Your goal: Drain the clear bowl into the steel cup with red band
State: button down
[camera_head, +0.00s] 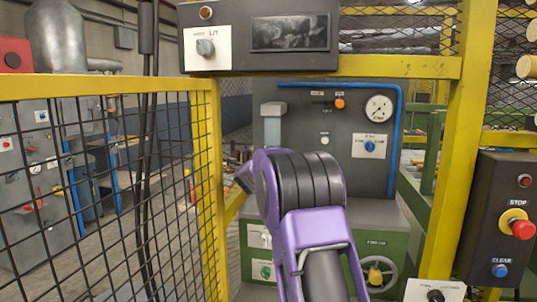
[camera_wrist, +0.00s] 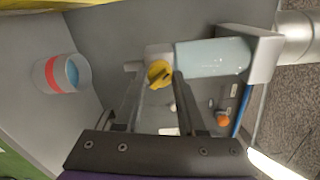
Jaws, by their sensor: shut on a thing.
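The clear bowl (camera_wrist: 212,57) is a pale, see-through cylinder with a grey cap at one end and a grey drain fitting with a yellow tap (camera_wrist: 158,73) at the other. In the head view the bowl (camera_head: 273,130) stands upright on the panel's left side. My gripper (camera_wrist: 159,76) is shut on the yellow tap, one finger on each side. The steel cup with red band (camera_wrist: 50,74) is at the left in the wrist view, apart from my gripper, with blue showing inside. My arm hides the tap and cup in the head view.
A dark panel (camera_head: 345,105) carries a gauge (camera_head: 379,108) and a blue pipe (camera_head: 395,140). A yellow mesh fence (camera_head: 100,88) is at the left. A yellow post (camera_head: 461,150) and a stop-button box (camera_head: 508,220) are at the right. A control box (camera_head: 262,38) is overhead.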

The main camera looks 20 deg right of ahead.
jog(key=shift+n, duration=0.7)
jog(key=c, duration=0.5)
grip_release()
jog(key=v, duration=0.7)
jog(key=shift+s+a+b, duration=0.2)
jog(key=shift+s+b, duration=0.05)
jog(key=shift+b, duration=0.2)
jog(key=shift+d, duration=0.1)
